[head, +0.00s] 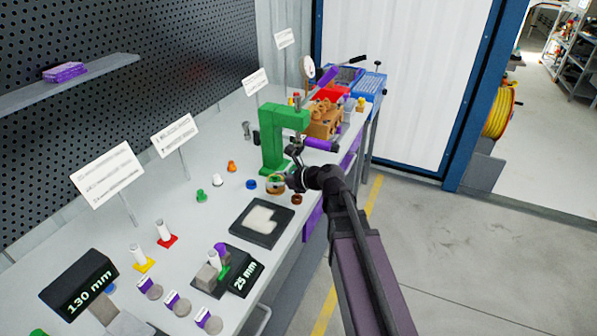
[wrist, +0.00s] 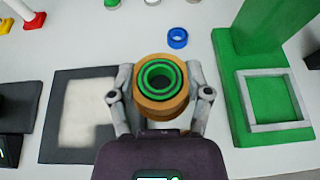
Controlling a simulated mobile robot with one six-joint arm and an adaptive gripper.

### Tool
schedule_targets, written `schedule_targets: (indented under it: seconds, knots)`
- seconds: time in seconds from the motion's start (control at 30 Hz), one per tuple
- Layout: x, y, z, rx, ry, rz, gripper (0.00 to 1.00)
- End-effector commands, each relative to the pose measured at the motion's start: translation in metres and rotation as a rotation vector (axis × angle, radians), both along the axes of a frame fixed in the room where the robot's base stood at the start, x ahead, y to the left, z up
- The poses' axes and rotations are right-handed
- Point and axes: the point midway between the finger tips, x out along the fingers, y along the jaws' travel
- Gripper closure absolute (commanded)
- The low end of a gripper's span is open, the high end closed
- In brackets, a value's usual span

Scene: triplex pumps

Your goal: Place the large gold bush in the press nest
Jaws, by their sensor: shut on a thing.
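The large gold bush (wrist: 160,110) is between the two fingers of my gripper (wrist: 160,97) in the wrist view. Green rings show inside its top opening. My gripper is shut on it from both sides. The bush also shows in the head view (head: 275,186), in front of the green press (head: 272,145). In the wrist view the press base (wrist: 272,95) is at the right. The press nest looks like a square grey frame (wrist: 242,115) on that base, empty inside. The bush is to the left of the nest, apart from it. The bush's underside is hidden.
A blue ring (wrist: 177,38) lies on the bench beyond the bush. A dark square tray with a pale patch (head: 262,222) is left of my gripper. A small brown ring (head: 297,199) is near the bench edge. The press column rises behind the nest.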

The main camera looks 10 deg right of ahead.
Motion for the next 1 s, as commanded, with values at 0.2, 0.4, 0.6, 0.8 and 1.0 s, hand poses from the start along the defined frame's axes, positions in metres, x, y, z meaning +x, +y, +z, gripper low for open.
schedule_targets:
  seconds: [0.2, 0.4, 0.6, 0.8, 1.0]
  knots:
    - [-0.020, -0.037, 0.010, 0.000, 0.001, 0.009, 0.92]
    - [-0.036, -0.064, 0.016, 0.002, -0.002, 0.021, 0.92]
    - [-0.044, -0.076, 0.018, 0.004, -0.003, 0.027, 0.92]
    - [-0.045, -0.077, 0.018, 0.004, -0.005, 0.029, 0.92]
    - [-0.044, -0.077, 0.018, 0.003, -0.004, 0.029, 0.92]
